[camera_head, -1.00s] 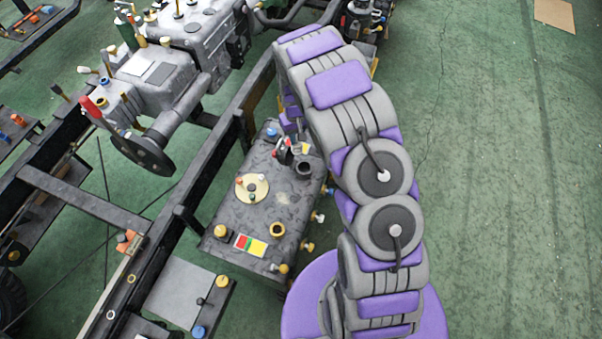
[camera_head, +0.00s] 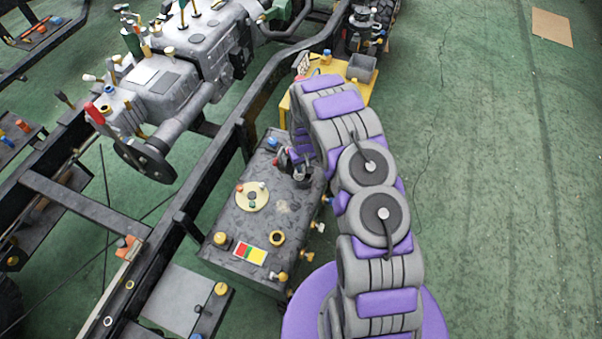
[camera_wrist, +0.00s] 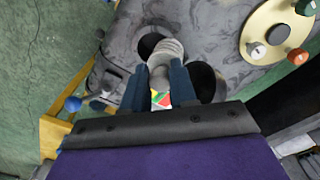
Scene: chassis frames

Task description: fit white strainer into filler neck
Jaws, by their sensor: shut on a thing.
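My gripper (camera_wrist: 160,82) is shut on the white strainer (camera_wrist: 168,52), a pale ribbed piece gripped between two blue-grey fingers in the wrist view. The strainer's far end overlaps a dark round opening (camera_wrist: 147,43), which looks like the filler neck; I cannot tell whether it is inside or only above it. A second dark round patch (camera_wrist: 207,82) lies right of the fingers. In the head view the black filler neck (camera_head: 302,178) stands on the grey tank (camera_head: 292,213), close below my gripper (camera_head: 297,161). The strainer is hardly visible there.
A yellow stand (camera_head: 361,93) with a grey bin (camera_head: 362,67) is behind my arm. Black chassis rails run along the left.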

